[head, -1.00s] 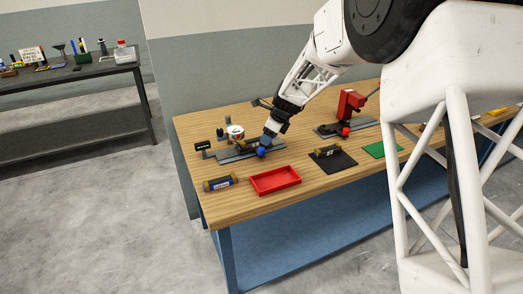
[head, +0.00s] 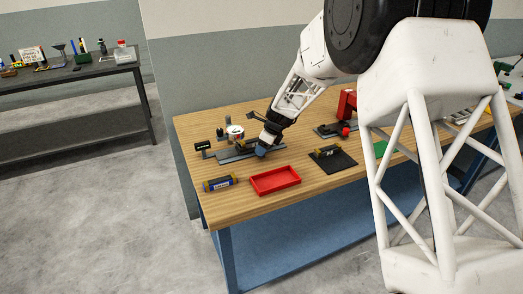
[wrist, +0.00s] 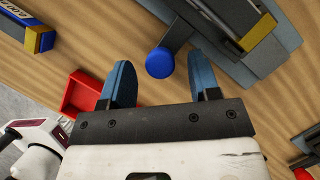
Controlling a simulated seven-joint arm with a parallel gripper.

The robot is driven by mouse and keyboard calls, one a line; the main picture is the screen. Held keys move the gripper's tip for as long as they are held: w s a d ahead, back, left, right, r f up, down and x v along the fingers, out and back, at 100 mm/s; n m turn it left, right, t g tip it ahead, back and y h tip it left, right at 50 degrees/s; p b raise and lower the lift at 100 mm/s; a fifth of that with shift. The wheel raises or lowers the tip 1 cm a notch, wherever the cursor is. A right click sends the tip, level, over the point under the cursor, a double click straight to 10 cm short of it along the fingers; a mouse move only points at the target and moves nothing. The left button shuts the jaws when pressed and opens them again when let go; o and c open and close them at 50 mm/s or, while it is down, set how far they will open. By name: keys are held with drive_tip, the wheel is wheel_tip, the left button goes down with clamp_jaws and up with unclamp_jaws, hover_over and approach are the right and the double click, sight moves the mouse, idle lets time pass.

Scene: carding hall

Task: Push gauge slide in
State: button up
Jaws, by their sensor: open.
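The gauge fixture (head: 228,155) is a grey plate with a white-faced dial (head: 235,131) standing at its back, on the left half of the wooden bench. In the wrist view, a round blue knob (wrist: 160,62) ends a dark bar that runs to the grey fixture (wrist: 275,65); I take it for the slide's handle. My gripper (head: 261,150) is low at the fixture's front right and hides the knob in the head view. In the wrist view, the knob shows between its two open blue-grey fingers; I cannot tell whether they touch it.
A red tray (head: 275,190) lies in front of my gripper. A similar part rests on a black mat (head: 343,166) to the right.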

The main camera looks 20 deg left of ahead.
drive_tip(key=shift+x, duration=1.05)
clamp_jaws()
